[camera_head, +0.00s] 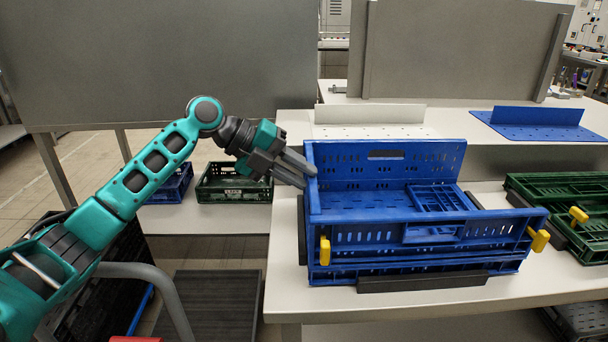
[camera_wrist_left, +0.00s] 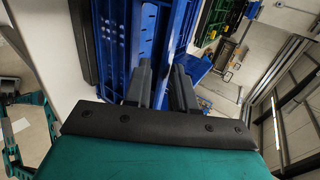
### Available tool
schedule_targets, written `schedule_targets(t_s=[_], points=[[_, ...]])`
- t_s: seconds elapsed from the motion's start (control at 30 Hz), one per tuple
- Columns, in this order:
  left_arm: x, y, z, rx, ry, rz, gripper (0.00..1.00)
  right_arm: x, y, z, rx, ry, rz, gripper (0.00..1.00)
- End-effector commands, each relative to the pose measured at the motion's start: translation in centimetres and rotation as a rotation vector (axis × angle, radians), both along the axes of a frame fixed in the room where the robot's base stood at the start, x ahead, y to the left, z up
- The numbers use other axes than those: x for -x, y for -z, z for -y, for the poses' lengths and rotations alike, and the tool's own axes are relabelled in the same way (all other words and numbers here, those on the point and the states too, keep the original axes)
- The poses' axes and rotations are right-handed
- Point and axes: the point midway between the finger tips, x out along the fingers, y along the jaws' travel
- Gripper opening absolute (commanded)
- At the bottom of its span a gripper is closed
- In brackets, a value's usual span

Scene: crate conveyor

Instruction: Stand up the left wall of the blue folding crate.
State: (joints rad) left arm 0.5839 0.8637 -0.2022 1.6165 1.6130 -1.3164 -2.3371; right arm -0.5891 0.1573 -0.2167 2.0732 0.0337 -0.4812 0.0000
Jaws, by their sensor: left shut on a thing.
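The blue folding crate (camera_head: 350,264) sits on the white table. Its back wall (camera_head: 350,172) stands upright. Its left wall (camera_head: 313,200) shows nearly edge-on and looks raised at the crate's left end; I cannot tell if it is fully upright. A smaller blue panel (camera_head: 440,199) lies low inside at the right. My left gripper (camera_head: 307,176) reaches in from the left and is shut on the left wall near its top edge. In the left wrist view the fingers (camera_wrist_left: 162,84) lie on either side of the blue wall (camera_wrist_left: 160,38). My right gripper is out of view.
Dark stops (camera_head: 422,281) edge the crate. Yellow clips (camera_head: 325,251) sit at its front corners. Green crates (camera_head: 560,195) lie at the right. A white panel (camera_head: 370,114) and a blue panel (camera_head: 540,118) stand behind. Lower left, a green crate (camera_head: 234,192) sits on a shelf.

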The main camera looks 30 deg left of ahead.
Motion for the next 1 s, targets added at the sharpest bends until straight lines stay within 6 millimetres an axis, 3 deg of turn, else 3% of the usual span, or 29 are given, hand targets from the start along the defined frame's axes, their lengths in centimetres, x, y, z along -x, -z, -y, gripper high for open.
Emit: schedule_targets(t_s=[0.03, 0.43, 0.47, 0.63, 0.7, 1.0], points=[[0.48, 2.4, -0.14, -0.027, 0.005, -0.049, 0.0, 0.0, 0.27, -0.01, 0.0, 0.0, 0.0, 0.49], [0.5, 2.4, -0.1, -0.026, 0.007, -0.049, 0.0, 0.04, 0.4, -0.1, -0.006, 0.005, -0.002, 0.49], [0.5, 2.41, -0.11, -0.026, 0.007, -0.049, 0.27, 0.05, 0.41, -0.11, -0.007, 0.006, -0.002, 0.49], [0.49, 2.39, -0.12, -0.026, 0.006, -0.049, 0.44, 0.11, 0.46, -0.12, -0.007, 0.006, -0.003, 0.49], [0.49, 2.37, -0.12, -0.026, 0.006, -0.049, 0.49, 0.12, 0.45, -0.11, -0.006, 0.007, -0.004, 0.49], [0.63, 2.09, -0.37, -0.027, 0.006, -0.048, 0.49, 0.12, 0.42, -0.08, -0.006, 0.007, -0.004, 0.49]])
